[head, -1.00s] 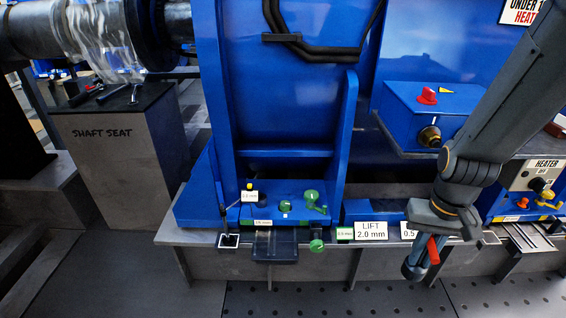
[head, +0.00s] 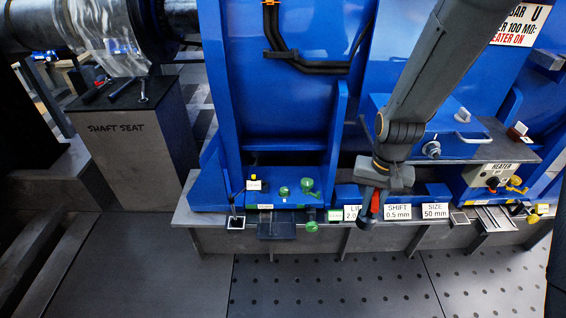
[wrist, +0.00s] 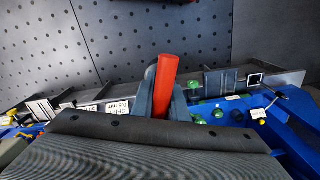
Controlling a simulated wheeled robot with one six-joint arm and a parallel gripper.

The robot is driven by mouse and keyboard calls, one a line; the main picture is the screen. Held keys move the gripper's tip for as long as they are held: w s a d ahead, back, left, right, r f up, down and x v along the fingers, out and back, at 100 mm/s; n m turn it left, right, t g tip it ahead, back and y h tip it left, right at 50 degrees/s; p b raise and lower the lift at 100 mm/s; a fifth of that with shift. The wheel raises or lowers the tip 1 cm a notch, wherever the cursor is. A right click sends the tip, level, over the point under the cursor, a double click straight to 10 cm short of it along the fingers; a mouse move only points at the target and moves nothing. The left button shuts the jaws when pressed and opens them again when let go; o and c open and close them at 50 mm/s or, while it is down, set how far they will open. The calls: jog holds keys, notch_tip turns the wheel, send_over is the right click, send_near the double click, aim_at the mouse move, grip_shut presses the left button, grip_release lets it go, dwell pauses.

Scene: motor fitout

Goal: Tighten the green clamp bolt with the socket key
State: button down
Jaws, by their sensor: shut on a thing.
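My gripper (head: 368,216) is shut on a red-handled tool (wrist: 165,86); its working end is not clear, so I cannot confirm it is the socket key. In the head view its red handle (head: 375,203) shows in front of the white signs. Several green fittings sit left of my gripper: a round one (head: 284,191) and a knob-like one (head: 307,186) on the blue base, and one (head: 311,226) lower at the front edge. I cannot tell which is the clamp bolt. In the wrist view a green fitting (wrist: 193,87) lies just right of the handle, apart from it.
A blue box (head: 400,144) and a heater panel (head: 490,178) stand to the right. The SHIFT sign (head: 397,211) and SIZE sign (head: 435,211) line the bench front. Hand tools (head: 130,88) lie on the shaft seat (head: 135,145) at left. The perforated floor (head: 340,285) is clear.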

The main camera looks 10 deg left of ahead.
jog(key=w+a+f+m, duration=0.1)
jog(key=w+a+f, duration=0.2)
jog(key=a, duration=0.6)
jog(key=w+a+f+m, duration=0.1)
jog(key=w+a+f, duration=0.3)
jog(key=a+f, duration=0.3)
jog(key=w+a+f, duration=0.4)
jog(key=a+f, duration=0.1)
jog(key=a, duration=0.8)
jog(key=shift+w+m, duration=0.25)
jog(key=shift+m, duration=0.15)
jog(key=shift+d, duration=0.1)
